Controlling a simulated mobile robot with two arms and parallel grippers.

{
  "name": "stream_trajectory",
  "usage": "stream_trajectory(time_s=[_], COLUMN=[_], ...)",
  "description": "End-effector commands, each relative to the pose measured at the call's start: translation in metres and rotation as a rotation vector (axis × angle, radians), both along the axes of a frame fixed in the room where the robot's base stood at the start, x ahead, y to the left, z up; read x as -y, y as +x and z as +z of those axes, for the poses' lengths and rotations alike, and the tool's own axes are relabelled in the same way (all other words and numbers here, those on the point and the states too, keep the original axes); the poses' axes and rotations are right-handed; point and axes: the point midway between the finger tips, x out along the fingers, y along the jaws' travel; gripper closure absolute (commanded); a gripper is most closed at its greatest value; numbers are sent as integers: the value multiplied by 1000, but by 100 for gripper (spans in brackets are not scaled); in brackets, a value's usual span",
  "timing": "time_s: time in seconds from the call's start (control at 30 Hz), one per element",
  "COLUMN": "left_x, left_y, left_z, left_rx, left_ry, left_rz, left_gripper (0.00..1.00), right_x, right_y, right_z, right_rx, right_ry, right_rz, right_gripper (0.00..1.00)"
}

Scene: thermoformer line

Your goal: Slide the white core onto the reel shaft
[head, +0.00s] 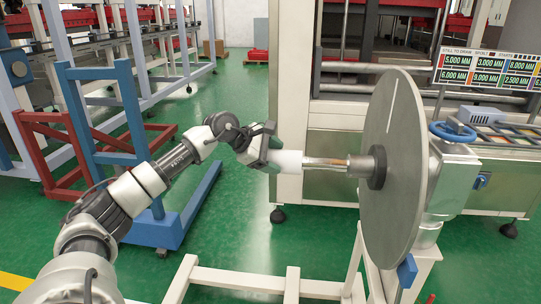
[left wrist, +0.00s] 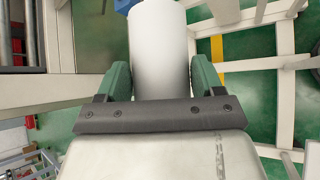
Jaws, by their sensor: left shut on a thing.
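The white core (head: 286,161) is a plain cylinder, held roughly level in the middle of the head view. My left gripper (head: 266,152) is shut on it, with the green finger pads on either side of the core (left wrist: 159,45) in the left wrist view. The reel shaft (head: 328,163) sticks out leftward from the dark hub of the big grey reel disc (head: 405,165). The core's right end meets the shaft's left end in the picture. I cannot tell whether the shaft tip is inside the core or only lines up with it. My right gripper is not in view.
A pale floor frame (head: 240,281) lies below the shaft. A blue upright frame (head: 133,120) stands at the left, near my left arm. A cream machine (head: 330,120) stands behind the core. Green floor is clear between them.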

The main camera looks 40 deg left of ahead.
Motion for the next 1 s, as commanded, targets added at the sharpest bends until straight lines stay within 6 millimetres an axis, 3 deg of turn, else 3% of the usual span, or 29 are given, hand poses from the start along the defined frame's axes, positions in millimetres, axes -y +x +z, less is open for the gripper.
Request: stream_trajectory(time_s=[1.0], left_x=[22], left_y=[14], left_z=[1], left_rx=[0], left_ry=[-1], left_rz=[-1], left_gripper=[71], right_x=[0], right_y=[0], right_z=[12], right_rx=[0], right_ry=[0], right_rz=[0], right_gripper=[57])
